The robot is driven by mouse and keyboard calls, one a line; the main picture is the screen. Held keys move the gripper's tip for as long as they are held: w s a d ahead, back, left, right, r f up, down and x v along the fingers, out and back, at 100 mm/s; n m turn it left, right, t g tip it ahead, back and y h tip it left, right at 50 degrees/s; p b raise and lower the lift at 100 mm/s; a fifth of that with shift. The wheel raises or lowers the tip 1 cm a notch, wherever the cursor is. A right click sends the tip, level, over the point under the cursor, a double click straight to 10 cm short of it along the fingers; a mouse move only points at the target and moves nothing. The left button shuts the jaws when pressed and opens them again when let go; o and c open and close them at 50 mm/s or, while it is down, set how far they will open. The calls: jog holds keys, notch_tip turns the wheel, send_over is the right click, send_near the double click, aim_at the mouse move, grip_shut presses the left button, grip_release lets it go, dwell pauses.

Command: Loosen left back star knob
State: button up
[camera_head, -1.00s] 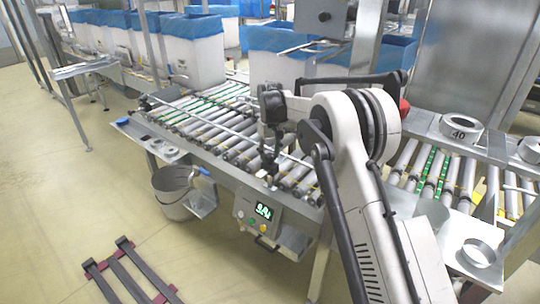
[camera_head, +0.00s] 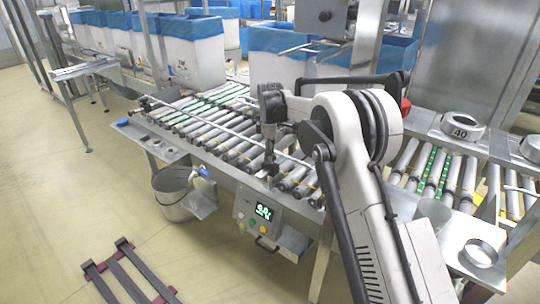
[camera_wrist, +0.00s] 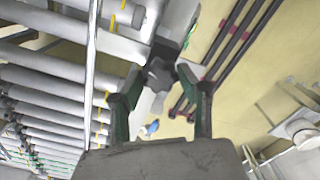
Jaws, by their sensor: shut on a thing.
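My gripper (camera_wrist: 159,74) is shut on a dark star knob (camera_wrist: 160,68), with one finger on each side of it in the wrist view. The knob sits by a grey bracket at the edge of the roller conveyor (camera_wrist: 52,78). In the head view my gripper (camera_head: 269,166) points down at the conveyor's near side rail, above the control box. The knob is too small and covered there to make out. A thin metal guide rail (camera_head: 236,131) runs over the rollers.
White bins with blue liners (camera_head: 195,52) stand behind the conveyor. A control box (camera_head: 258,214) with a green display hangs below the rail. A grey bucket (camera_head: 174,193) hangs left of it. A metal ring marked 40 (camera_head: 461,127) lies at the right.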

jog(key=shift+n, duration=1.7)
jog(key=o, duration=1.1)
jog(key=shift+o, duration=0.2)
jog(key=shift+r, duration=3.75)
